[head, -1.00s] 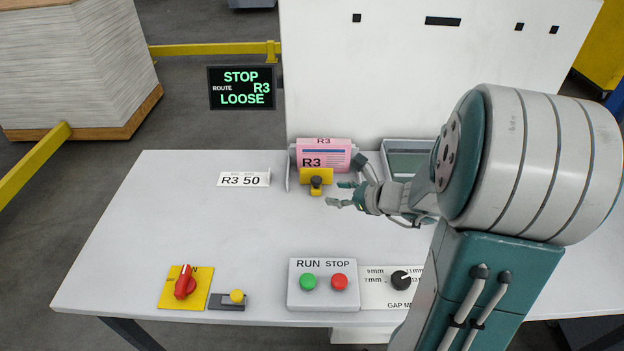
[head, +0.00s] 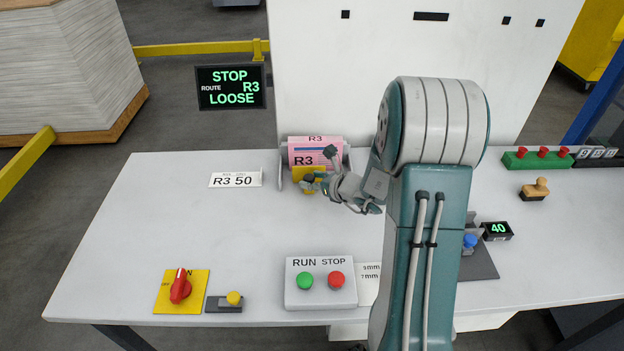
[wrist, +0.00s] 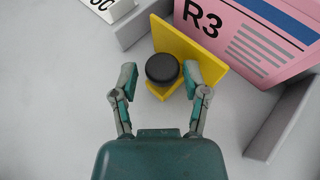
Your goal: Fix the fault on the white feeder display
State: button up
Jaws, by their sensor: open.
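A black display (head: 230,87) reads STOP, ROUTE R3, LOOSE in green, beside the white machine (head: 400,70). A pink R3 stack (head: 318,152) stands in a grey holder (head: 346,160) at the back of the table. A yellow plate (head: 300,172) with a dark round knob stands in front of it. My gripper (head: 318,168) is at this plate. In the wrist view, my open gripper (wrist: 160,76) has one finger on each side of the black knob (wrist: 161,67). I cannot tell whether the fingers touch it.
A white R3 50 card (head: 236,179) lies left of the holder. In front are a red switch (head: 180,287), a yellow-knobbed slider (head: 233,299) and a RUN/STOP box (head: 320,290). A small 40 display (head: 497,230) is at right. The table's left middle is clear.

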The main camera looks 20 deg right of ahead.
aim_at(314, 169)
jog(key=shift+w+d, duration=0.1)
jog(key=shift+d, duration=0.1)
grip_shut()
jog(key=shift+w+d, duration=0.25)
jog(key=shift+w, duration=0.4)
jog(key=shift+w+d, duration=0.25)
jog(key=shift+w, duration=0.45)
jog(key=shift+w+d, duration=0.25)
jog(key=shift+w, duration=0.4)
grip_release()
jog(key=v, duration=1.2)
jog(key=shift+f, duration=0.15)
